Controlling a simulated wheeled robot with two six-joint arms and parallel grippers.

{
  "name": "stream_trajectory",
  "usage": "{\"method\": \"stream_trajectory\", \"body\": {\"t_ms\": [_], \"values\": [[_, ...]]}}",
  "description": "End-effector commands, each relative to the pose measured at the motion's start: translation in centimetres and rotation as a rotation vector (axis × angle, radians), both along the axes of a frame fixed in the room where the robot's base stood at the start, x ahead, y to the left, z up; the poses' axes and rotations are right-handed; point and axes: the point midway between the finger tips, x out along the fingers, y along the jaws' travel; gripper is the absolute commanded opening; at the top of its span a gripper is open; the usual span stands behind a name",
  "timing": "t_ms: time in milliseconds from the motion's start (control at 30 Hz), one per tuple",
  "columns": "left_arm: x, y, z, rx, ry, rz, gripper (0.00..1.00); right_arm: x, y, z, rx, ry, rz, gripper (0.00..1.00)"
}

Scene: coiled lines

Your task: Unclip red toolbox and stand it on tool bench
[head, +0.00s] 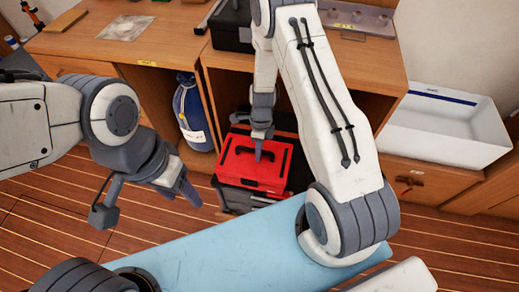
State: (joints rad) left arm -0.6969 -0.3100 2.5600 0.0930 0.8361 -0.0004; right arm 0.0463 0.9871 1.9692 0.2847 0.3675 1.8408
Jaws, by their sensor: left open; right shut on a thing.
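The red toolbox (238,172) is in the middle of the head view, low at the opening of the wooden bench (165,40). It is upright, with a dark case (232,198) directly beneath it. My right gripper (258,152) reaches down from above and is shut on the toolbox at its dark top handle. The fingers partly hide the handle. My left gripper (147,203) is open and empty, left of the toolbox and over the floor. The clips cannot be made out.
A blue bag (190,110) stands in the compartment left of the toolbox. A black case (232,25) and a clear bag (126,28) lie on the bench top. A white bin (445,130) stands at right. The bench top's left part has free room.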

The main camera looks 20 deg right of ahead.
Motion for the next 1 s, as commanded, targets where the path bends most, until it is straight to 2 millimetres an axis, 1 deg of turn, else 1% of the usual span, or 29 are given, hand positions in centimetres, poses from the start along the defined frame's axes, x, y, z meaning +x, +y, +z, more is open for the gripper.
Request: {"method": "stream_trajectory", "body": {"t_ms": [200,333,1000], "values": [[0.0,0.0,0.0,0.0,0.0,0.0,0.57,0.0,0.0,0.1,0.0,-0.001,0.0,0.0],[0.0,0.0,0.5,0.0,0.0,0.0,0.57,0.1,0.0,0.5,0.0,-0.001,0.0,0.0],[0.0,0.0,4.5,0.0,0.0,0.0,0.57,0.1,0.0,4.5,0.0,-0.001,0.0,0.0]]}}
